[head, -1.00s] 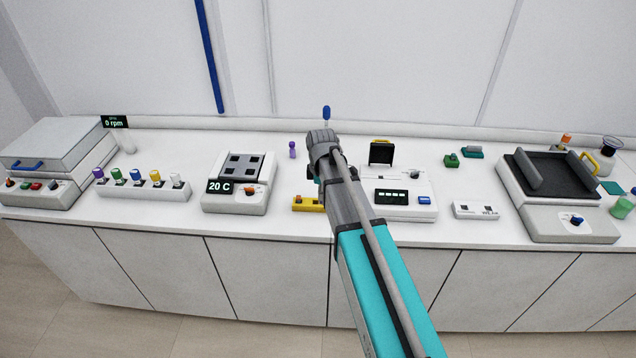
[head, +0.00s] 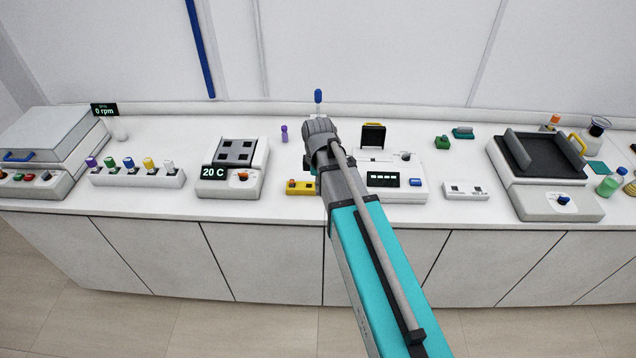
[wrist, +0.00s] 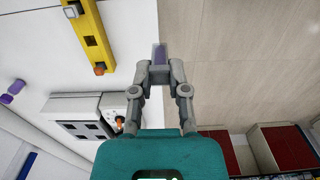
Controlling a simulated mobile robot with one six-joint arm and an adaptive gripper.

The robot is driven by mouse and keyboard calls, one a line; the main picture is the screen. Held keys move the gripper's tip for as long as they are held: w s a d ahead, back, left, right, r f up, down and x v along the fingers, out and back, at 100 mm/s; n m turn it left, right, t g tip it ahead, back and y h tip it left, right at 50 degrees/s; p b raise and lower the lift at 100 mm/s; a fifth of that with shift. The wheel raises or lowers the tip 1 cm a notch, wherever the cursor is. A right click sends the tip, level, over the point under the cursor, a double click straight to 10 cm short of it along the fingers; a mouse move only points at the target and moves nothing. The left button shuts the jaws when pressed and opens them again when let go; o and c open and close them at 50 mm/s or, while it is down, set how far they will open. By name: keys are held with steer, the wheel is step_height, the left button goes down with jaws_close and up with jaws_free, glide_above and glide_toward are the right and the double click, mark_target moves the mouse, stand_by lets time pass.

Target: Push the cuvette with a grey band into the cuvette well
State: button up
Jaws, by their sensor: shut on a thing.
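My gripper (wrist: 159,75) is shut on a narrow, see-through cuvette (wrist: 158,54) with a purplish tint. The cuvette sticks out past the fingertips, and I cannot make out its grey band. In the wrist view it appears over the floor, beside the bench edge. In the head view my arm hides the gripper and cuvette. The white instrument (head: 407,192) with a raised black lid (head: 373,136) stands just right of my arm, which covers its left part. I cannot clearly see the cuvette well.
A yellow holder (head: 302,187), also in the wrist view (wrist: 91,40), lies left of my arm. The heating block (head: 231,187) reads 20 C farther left. A small white box (head: 466,191) is right of the instrument.

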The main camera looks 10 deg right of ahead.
mark_target(318, 194)
step_height(318, 194, down, 5)
steer(key=b, duration=0.5)
steer(key=shift+f, duration=0.1)
steer(key=shift+d, duration=0.1)
stand_by(0.5)
